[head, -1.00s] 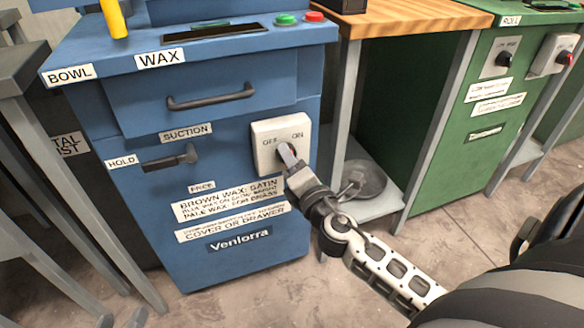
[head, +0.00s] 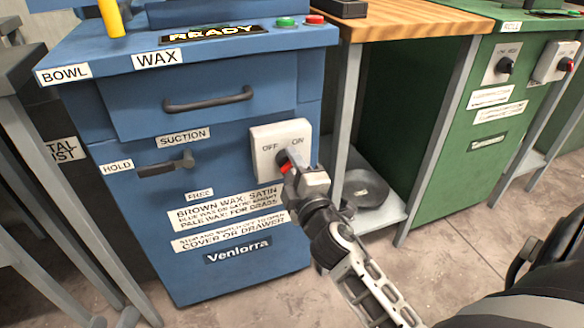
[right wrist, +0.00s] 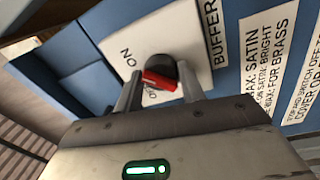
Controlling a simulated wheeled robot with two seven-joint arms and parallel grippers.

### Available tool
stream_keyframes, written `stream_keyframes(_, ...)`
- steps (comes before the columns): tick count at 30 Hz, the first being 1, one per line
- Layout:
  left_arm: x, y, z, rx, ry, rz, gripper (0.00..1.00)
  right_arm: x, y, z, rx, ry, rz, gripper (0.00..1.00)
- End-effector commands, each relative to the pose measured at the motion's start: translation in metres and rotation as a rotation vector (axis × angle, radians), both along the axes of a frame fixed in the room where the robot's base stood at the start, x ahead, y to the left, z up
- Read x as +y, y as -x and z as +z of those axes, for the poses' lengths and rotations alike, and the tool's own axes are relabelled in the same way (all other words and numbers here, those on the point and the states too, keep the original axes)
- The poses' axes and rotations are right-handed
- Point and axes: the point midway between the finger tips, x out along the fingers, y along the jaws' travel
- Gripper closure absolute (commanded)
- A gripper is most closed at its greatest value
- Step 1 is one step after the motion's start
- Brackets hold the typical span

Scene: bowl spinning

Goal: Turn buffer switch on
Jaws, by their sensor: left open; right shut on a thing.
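The buffer switch is a white plate (head: 265,139) on the blue cabinet's front, with OFF at the left and ON at the right. Its black knob with a red grip (head: 285,165) is partly covered by my right gripper (head: 292,174). I cannot tell surely which mark the knob points to.
The blue cabinet (head: 125,235) has a drawer handle (head: 208,100), a suction lever (head: 165,164) and a display (head: 210,34) reading READY. A round grey pan (head: 365,188) lies on a low shelf at the right. A green cabinet (head: 450,165) with similar switches stands further right.

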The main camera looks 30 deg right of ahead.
Motion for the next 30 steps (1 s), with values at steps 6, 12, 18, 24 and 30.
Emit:
stream_keyframes(6,-0.0001,-0.0001,0.0008,-0.003,0.002,-0.001,0.58,0.0008,0.0005,-0.0031,0.000,-0.029,0.001,0.83)
stream_keyframes(12,0.0000,0.0002,0.0005,-0.003,-0.001,-0.003,0.58,0.0009,0.0005,-0.0032,0.000,-0.031,0.002,0.83)
stream_keyframes(18,0.0000,0.0003,0.0002,-0.004,-0.003,-0.004,0.58,0.0010,0.0004,-0.0029,-0.001,-0.030,0.001,0.40)
stream_keyframes(24,0.0000,0.0003,0.0001,-0.003,-0.003,-0.003,0.58,0.0006,0.0001,-0.0015,-0.003,-0.026,0.002,0.40)
stream_keyframes(30,0.0000,0.0004,-0.0001,-0.003,-0.004,-0.004,0.58,0.0004,-0.0001,-0.0007,-0.005,-0.025,0.001,0.40)
